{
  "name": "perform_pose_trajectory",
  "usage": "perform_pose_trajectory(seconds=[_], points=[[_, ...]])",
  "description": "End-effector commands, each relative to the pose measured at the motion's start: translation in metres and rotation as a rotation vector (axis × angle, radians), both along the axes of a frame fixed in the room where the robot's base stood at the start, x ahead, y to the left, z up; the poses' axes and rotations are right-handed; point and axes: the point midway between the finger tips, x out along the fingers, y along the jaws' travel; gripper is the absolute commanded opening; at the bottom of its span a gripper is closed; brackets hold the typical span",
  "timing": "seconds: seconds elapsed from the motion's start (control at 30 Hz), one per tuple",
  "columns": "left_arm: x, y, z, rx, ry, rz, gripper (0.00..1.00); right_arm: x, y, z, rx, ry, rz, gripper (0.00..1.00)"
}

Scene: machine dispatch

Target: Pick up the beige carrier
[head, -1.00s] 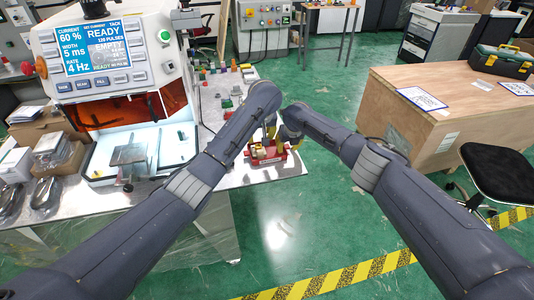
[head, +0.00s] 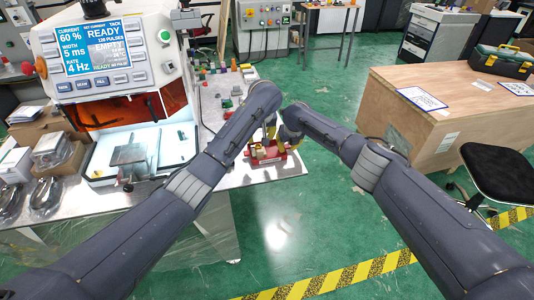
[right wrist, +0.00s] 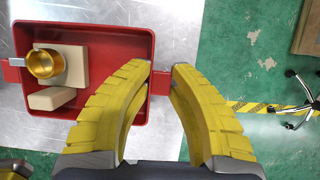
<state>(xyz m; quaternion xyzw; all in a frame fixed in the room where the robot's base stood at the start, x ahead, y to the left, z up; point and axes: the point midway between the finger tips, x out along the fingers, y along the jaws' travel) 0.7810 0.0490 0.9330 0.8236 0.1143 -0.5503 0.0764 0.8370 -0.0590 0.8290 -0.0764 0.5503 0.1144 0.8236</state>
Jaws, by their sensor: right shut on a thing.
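A red tray (right wrist: 92,112) lies on the metal table in the right wrist view; it also shows in the head view (head: 268,157). I cannot tell whether these beige parts form one carrier. My right gripper (right wrist: 165,72) has its yellow fingers on either side of the tray's right-hand tab and is shut on it.
The metal table (head: 233,176) ends just right of the tray, with green floor beyond. Several small coloured parts (head: 225,88) stand behind. A machine with a lit chamber (head: 125,150) is at left. A wooden crate (head: 440,110) stands at right.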

Motion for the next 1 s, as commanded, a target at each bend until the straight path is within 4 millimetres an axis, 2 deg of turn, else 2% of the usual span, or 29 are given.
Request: perform_pose_trajectory(seconds=[0.47, 0.57, 0.87, 1.0], points=[[0.0000, 0.0000, 0.0000, 0.000, 0.000, 0.000, 0.45, -0.0002, -0.0005, -0.0007, -0.001, 0.001, 0.000, 0.00], [0.0000, 0.0000, 0.0000, 0.000, 0.000, 0.000, 0.34, -0.0002, -0.0005, -0.0007, -0.001, 0.001, -0.001, 0.00], [0.0004, 0.0004, -0.0006, -0.005, 0.001, 0.001, 0.34, -0.0003, -0.0005, -0.0008, -0.001, 0.001, -0.001, 0.00], [0.0041, 0.0022, -0.0050, -0.069, 0.006, 0.010, 0.34, -0.0004, -0.0005, -0.0009, -0.001, 0.001, 0.000, 0.00]])
